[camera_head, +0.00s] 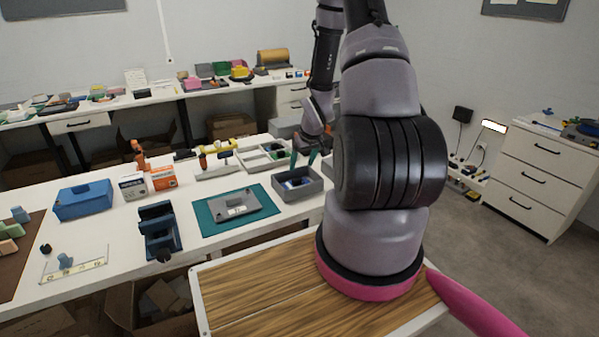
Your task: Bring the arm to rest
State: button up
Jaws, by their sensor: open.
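My arm rises from its pink-ringed base at the right of the middle and bends over toward the white workbench (130,222). My gripper (302,163) points down over a small grey bin (312,187) at the bench's right part. Its two green fingers are apart, so it is open. I see nothing held between them. The bin holds something blue and pale. I cannot tell whether the fingertips are above the bin's rim or just inside it. Part of the arm is hidden behind its own large dark joint.
A teal mat (205,224) with a grey part, a dark blue holder (158,230), a blue box (84,200) and small cartons (163,177) stand left of the bin. A grey tray (262,157) lies behind it. Open floor (480,270) and white drawers (545,175) are at right.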

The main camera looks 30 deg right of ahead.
jog(key=shift+v, duration=1.1)
jog(key=s+a+r+m+h, duration=0.1)
jog(key=s+a+r, duration=0.1)
jog(key=r, duration=0.9)
jog(key=s+a+r+m, duration=0.1)
jog(key=a+r, duration=0.2)
jog(key=r, duration=0.8)
jog(key=s+a+r+m+t+y, duration=0.1)
jog(key=s+a+r, duration=0.4)
jog(key=s+r, duration=0.3)
jog(key=s+a+r+m+t+y, duration=0.1)
jog(key=s+a+r+y, duration=0.1)
jog(key=s+a+r, duration=0.3)
jog(key=s+r, duration=0.4)
jog(key=s, duration=0.2)
jog(key=shift+s+a+m, duration=0.15)
jog(key=shift+a+m, duration=0.15)
jog(key=shift+a, duration=0.05)
